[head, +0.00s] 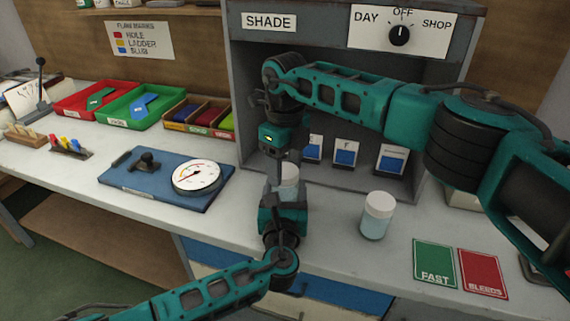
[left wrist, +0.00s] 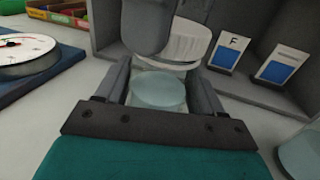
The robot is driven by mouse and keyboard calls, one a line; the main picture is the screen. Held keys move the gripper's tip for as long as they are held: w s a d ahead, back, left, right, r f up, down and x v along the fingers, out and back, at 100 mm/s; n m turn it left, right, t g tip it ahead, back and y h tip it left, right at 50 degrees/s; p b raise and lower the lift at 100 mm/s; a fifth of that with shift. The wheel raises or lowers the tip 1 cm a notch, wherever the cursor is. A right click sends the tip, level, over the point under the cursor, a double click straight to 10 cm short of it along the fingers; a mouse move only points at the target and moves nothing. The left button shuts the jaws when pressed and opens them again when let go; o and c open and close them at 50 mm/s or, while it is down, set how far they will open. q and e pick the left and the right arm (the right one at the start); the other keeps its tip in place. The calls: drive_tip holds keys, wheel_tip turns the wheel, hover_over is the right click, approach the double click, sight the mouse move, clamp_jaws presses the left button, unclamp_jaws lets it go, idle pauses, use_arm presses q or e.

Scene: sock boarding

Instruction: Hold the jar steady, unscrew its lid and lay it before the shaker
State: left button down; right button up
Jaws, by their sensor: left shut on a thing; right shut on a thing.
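In the head view the jar (head: 288,184) stands upright at the front of the grey booth, largely hidden by my grippers. My left gripper (head: 286,196) reaches in from the front and is shut around the jar's body. In the left wrist view the clear jar (left wrist: 160,92) sits between its two fingers, with a pale round surface inside. The white ribbed lid (left wrist: 188,44) is above it. My right gripper (head: 287,164) points straight down from above, shut on the lid; its dark finger covers the lid's left part. I cannot tell whether the lid is still seated. I cannot identify the shaker.
A second white-capped jar (head: 376,216) stands to the right, near green (head: 434,262) and red (head: 482,273) cards. A blue board (head: 130,180) with a dial gauge (head: 197,176) lies left. Blue-marked cards (head: 346,157) stand inside the booth. White bench between gauge and jar is clear.

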drive_tip(key=n, duration=0.5)
drive_tip(key=shift+n, duration=0.3)
drive_tip(key=n, duration=1)
drive_tip(key=shift+n, duration=0.4)
drive_tip(key=n, duration=0.5)
drive_tip(key=shift+r, duration=0.1)
drive_tip(key=shift+r, duration=0.2)
drive_tip(key=shift+r, duration=0.9)
